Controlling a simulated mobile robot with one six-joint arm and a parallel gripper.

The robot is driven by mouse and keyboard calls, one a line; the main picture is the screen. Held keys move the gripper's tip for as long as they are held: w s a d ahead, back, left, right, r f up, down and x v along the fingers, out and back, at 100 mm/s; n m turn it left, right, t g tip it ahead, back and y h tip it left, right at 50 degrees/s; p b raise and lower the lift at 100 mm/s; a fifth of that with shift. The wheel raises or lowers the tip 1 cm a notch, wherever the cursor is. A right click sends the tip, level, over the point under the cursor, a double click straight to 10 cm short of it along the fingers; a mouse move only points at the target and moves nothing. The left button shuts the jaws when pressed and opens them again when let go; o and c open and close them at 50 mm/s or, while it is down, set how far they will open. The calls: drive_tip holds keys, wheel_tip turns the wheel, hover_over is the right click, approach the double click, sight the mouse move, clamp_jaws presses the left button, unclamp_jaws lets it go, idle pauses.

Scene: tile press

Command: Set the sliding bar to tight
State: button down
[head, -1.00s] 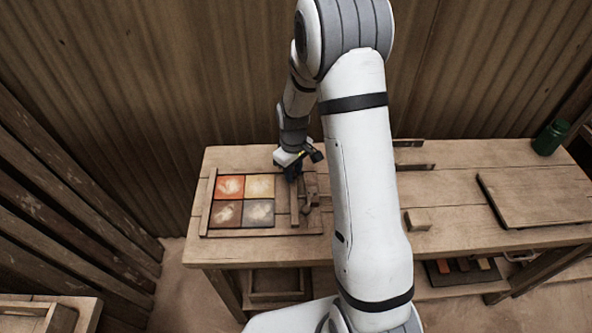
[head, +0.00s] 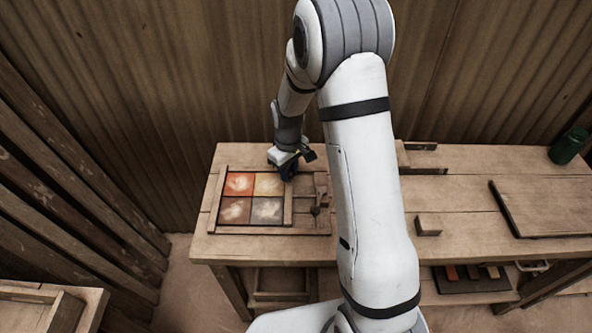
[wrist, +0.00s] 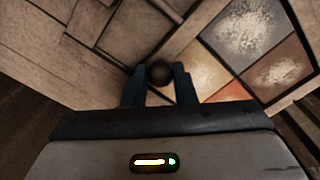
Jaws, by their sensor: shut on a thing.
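The sliding bar (head: 288,208) is a narrow wooden strip across the wooden press frame (head: 214,205). It lies along the right edge of several square tiles (head: 237,211), orange, yellow, brown and grey with pale patterns; no clear gap shows between bar and tiles. My gripper (head: 288,174) is at the bar's far end. In the wrist view, its dark fingers are shut on a dark round knob (wrist: 160,73), with the tiles (wrist: 241,37) to the right. The fingers hide how the knob joins the bar.
A wooden lever piece (head: 321,190) sits right of the bar inside the frame. A small wooden block (head: 428,225), a flat board (head: 545,207) and a green jar (head: 568,147) stand further right on the bench. My arm hides the bench's middle.

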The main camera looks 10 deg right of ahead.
drive_tip(key=c, duration=1.2)
unclamp_jaws()
drive_tip(key=shift+o, duration=0.2)
drive_tip(key=shift+r, duration=0.2)
wheel_tip(320, 180, up, 7)
drive_tip(key=shift+r+b, duration=0.2)
drive_tip(key=shift+b, duration=0.2)
drive_tip(key=s+d+r+m+t, duration=0.1)
drive_tip(key=s+r, duration=0.3)
drive_tip(key=s, duration=0.4)
drive_tip(key=s+d+r+m+t, duration=0.1)
drive_tip(key=s+d+r+m, duration=0.1)
drive_tip(key=s+r, duration=0.3)
drive_tip(key=s+d+r+m+t, duration=0.1)
drive_tip(key=s+r, duration=0.4)
drive_tip(key=s, duration=0.6)
drive_tip(key=d+m, duration=0.1)
drive_tip(key=m, duration=0.1)
drive_tip(key=shift+d+m, duration=0.15)
drive_tip(key=shift+m, duration=0.25)
